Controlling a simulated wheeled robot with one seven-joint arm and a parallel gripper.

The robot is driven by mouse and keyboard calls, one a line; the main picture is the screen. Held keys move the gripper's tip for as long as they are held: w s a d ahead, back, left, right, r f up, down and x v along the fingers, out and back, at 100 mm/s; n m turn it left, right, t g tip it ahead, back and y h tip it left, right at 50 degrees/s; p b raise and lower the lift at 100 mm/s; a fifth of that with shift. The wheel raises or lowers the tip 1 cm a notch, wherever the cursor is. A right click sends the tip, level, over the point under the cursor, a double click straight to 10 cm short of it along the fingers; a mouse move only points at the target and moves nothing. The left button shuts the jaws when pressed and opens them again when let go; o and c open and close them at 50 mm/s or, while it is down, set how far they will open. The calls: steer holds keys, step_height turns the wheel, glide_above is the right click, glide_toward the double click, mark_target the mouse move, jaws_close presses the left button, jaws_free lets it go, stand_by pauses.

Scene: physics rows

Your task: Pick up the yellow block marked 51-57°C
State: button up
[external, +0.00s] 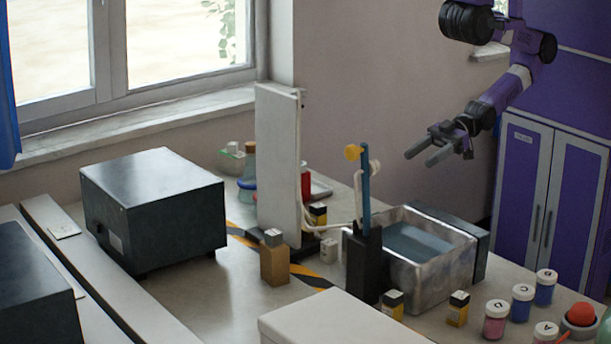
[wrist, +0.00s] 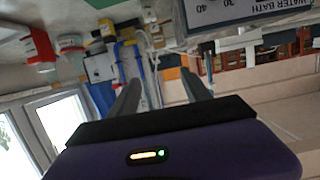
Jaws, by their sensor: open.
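My gripper (external: 418,158) is open and empty, raised in the air behind the bath, apart from all blocks. In the wrist view my gripper (wrist: 160,80) shows nothing between its fingers.
The metal water bath (external: 432,280) and a black holder (external: 364,265) with upright tools stand near the blocks. Lidded jars (external: 495,322) crowd the right front. A white box (external: 335,322) and the white panel (external: 278,165) are obstacles.

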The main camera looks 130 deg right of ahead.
mark_target(318, 215)
steer(key=shift+f, duration=0.1)
